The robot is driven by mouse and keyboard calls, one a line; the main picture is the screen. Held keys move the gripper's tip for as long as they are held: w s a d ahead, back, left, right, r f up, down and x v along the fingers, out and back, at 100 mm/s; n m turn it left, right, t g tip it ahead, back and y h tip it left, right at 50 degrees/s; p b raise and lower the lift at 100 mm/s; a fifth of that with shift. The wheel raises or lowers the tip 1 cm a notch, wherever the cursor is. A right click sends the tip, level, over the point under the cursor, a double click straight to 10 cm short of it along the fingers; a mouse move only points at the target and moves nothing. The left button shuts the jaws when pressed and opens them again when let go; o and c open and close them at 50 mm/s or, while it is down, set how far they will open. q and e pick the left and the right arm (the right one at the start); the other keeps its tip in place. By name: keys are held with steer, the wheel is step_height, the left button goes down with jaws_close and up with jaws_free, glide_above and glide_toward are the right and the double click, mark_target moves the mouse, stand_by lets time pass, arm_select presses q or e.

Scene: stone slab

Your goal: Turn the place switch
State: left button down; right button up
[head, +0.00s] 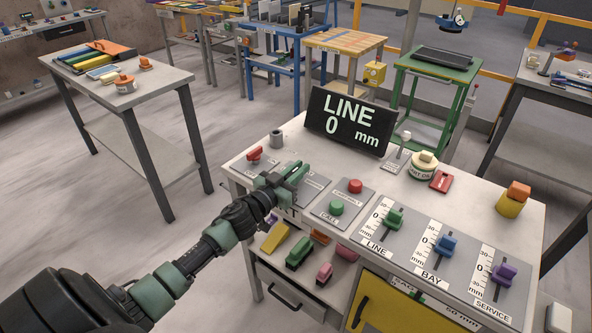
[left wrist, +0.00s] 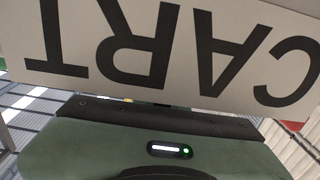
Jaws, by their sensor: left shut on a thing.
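My left gripper (head: 286,181), with green fingers, is down at a grey panel plate (head: 314,186) on the left part of the bench top. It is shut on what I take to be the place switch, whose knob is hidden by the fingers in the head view. In the left wrist view a white label (left wrist: 160,50) with the upside-down word CART fills the upper part, very close to the camera. Below it is the green gripper body (left wrist: 160,150). The switch's angle cannot be seen. My right gripper is not in view.
A red-handled switch (head: 254,155) and a grey cup (head: 276,138) stand beyond the gripper. Right of it are red (head: 355,186) and green (head: 336,208) buttons, then green, blue and purple sliders. A display (head: 349,121) reads LINE 0 mm. Floor left of the bench is clear.

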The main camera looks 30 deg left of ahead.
arm_select(q)
steer(key=m+h, duration=0.1)
steer(key=h, duration=0.1)
steer(key=m+h, duration=0.2)
steer(key=shift+d+g, duration=0.2)
steer(key=shift+g, duration=0.2)
steer(key=h, duration=0.1)
steer(key=m+g+h+b, duration=0.1)
steer(key=h, duration=0.1)
steer(key=shift+s+d+f+m, duration=0.1)
steer(key=shift+d+f+m, duration=0.05)
steer(key=shift+m, duration=0.15)
steer(key=m+g+h+b, duration=0.2)
steer(key=m+h+b, duration=0.1)
steer(key=shift+s+d+g+h+b, duration=0.25)
steer(key=shift+d+g+h+b, duration=0.1)
steer(key=shift+d+g+h, duration=0.05)
steer(key=shift+s+d+m+g+h+b, duration=0.2)
steer(key=shift+m+g+h+b, duration=0.6)
steer(key=shift+g+h+b, duration=0.15)
steer(key=c, duration=1.4)
jaws_free()
steer(key=shift+d, duration=0.1)
steer(key=shift+c, duration=0.2)
